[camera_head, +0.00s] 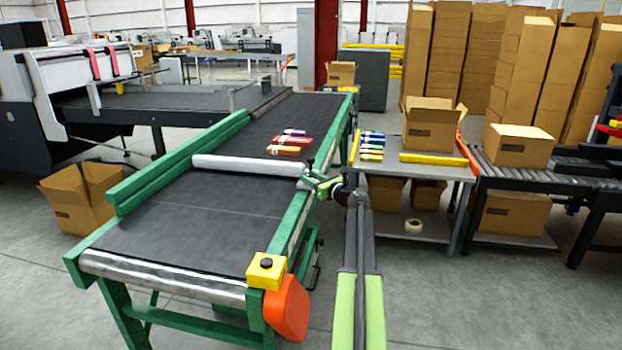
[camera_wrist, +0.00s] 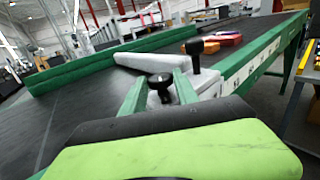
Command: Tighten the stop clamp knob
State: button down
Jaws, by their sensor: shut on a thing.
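The stop bar (camera_head: 245,166), a long silver bar, lies across the dark belt and also shows in the wrist view (camera_wrist: 150,62). Its clamp end is at the belt's right green rail, where my gripper (camera_head: 311,182) reaches in from the right. In the wrist view a round black knob (camera_wrist: 161,79) on a dark stem sits between the two green fingers of my gripper (camera_wrist: 160,90), which is shut on it. A second black handle (camera_wrist: 201,52) stands upright just beyond. In the head view the knob is too small to make out clearly.
Red, orange and purple cartons (camera_head: 288,143) lie on the belt beyond the bar. A yellow button box (camera_head: 266,270) and orange guard (camera_head: 287,308) are at the belt's near right corner. A grey side table (camera_head: 440,170) stands to the right. Open floor lies at the near right.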

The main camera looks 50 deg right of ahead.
jog(key=m+h, duration=0.1)
jog(key=h, duration=0.1)
jog(key=a+m+g+h, duration=0.1)
jog(key=m+h, duration=0.1)
jog(key=h, duration=0.1)
jog(key=shift+w+a+m+g+h, duration=0.15)
jog(key=shift+m+g+h, duration=0.4)
jog(key=shift+m+h, duration=0.3)
jog(key=shift+w+m+g+h, duration=0.1)
jog(key=shift+m+g+h, duration=0.5)
jog(key=shift+h, duration=0.45)
jog(key=c, duration=1)
grip_release()
jog(key=shift+o, duration=0.2)
